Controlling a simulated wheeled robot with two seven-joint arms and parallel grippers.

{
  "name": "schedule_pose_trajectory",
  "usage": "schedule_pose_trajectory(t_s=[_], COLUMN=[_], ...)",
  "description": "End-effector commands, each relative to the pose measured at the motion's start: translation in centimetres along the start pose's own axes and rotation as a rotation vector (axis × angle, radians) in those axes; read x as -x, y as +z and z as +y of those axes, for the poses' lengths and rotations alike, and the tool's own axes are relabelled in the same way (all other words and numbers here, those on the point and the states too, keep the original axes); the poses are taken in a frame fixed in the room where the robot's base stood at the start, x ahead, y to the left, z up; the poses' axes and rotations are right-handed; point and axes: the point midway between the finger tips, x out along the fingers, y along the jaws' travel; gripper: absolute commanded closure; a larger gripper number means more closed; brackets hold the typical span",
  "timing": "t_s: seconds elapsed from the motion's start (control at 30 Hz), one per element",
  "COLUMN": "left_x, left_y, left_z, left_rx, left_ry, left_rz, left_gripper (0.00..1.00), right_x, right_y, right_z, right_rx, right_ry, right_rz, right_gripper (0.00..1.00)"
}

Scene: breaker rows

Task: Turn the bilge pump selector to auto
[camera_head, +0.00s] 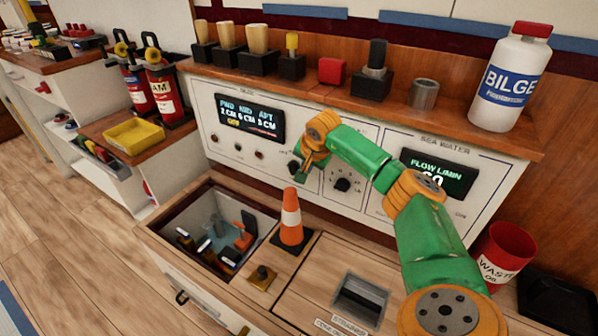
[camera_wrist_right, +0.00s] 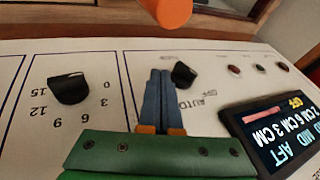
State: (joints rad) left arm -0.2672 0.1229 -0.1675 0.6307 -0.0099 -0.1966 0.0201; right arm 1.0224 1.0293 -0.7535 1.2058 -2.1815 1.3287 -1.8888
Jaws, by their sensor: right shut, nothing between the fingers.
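The bilge pump selector is a small black knob (camera_wrist_right: 183,74) on the white panel, with AUTO and OFF lettering around it. It also shows in the head view (camera_head: 294,167), partly beside my fingers. My right gripper (camera_wrist_right: 160,76) is shut and empty. Its blue fingertips lie right beside the knob in the wrist view; whether they touch it I cannot tell. In the head view the right gripper (camera_head: 302,175) is at the panel face. The bilge display (camera_head: 250,117) shows FWD, MID and AFT levels with OFF below. My left gripper is not in view.
A numbered black knob (camera_head: 342,184) is just right of the selector. An orange cone (camera_head: 291,218) stands close below the gripper, beside an open hatch (camera_head: 196,250). A shelf with a BILGE bottle (camera_head: 510,80) runs above the panel. A flow display (camera_head: 438,174) sits at right.

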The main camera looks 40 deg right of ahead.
Motion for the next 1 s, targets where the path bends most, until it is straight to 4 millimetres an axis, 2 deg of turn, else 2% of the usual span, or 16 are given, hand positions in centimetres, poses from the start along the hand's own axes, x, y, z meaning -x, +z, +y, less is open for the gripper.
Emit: schedule_pose_trajectory(t_s=[0.1,0.23,0.53,0.6,0.73,1.0], left_x=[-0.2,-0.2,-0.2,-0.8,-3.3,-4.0], left_y=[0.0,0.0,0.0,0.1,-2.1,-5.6], left_z=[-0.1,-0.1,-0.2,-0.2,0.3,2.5], left_rx=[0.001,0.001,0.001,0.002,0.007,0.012], left_ry=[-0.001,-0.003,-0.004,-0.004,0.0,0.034], left_rz=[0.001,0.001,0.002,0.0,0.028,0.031], left_gripper=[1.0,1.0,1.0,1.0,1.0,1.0], right_x=[-1.1,-1.5,-1.6,-2.0,-3.7,-3.6], right_y=[0.3,0.4,0.4,0.4,0.9,1.0], right_z=[-1.0,-1.5,-1.5,-1.4,-1.2,-1.5], right_rx=[-0.002,0.0,0.0,-0.006,-0.052,-0.113], right_ry=[-0.002,-0.001,-0.001,-0.02,-0.155,-0.332], right_rz=[-0.002,0.0,0.001,0.006,0.026,0.045], right_gripper=[1.0,1.0,1.0,1.0,1.0,1.0])
